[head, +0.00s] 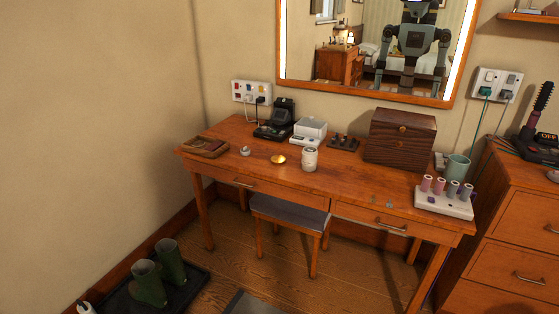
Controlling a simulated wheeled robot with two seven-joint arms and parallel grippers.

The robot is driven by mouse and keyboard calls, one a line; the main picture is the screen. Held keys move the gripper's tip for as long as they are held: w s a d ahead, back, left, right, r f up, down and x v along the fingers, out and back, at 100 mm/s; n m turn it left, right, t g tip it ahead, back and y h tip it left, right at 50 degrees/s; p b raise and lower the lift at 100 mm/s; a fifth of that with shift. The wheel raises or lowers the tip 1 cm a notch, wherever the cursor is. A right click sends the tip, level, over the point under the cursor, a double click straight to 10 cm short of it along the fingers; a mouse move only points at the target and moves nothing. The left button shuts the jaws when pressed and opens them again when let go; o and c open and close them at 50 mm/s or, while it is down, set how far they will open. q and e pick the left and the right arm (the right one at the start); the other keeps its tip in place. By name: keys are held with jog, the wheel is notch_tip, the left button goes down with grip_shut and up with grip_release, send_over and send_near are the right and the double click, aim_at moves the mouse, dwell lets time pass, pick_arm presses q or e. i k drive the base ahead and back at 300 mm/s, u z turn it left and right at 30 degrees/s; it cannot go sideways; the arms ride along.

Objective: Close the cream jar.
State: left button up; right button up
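A small whitish jar (310,160), which looks like the cream jar, stands upright near the middle of the wooden dressing table (345,184). A round gold disc (278,159), which looks like a lid, lies flat on the table just left of the jar, apart from it. The jar is too small in view to tell the state of its top clearly. Neither of my grippers is in the head view. The mirror shows only part of a robot's reflection.
Behind the jar are a white box (309,131), a dark device (275,121) and a dark wooden chest (400,137). A small round item (245,151) sits left. A white stand with rollers (443,200) is right. A stool (290,213) stands at the table's front.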

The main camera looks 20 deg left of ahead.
aim_at(309, 160)
jog(key=z, duration=0.15)
jog(key=i, duration=1.45)
jog(key=u, duration=0.6)
jog(key=i, duration=0.9)
jog(key=u, duration=0.3)
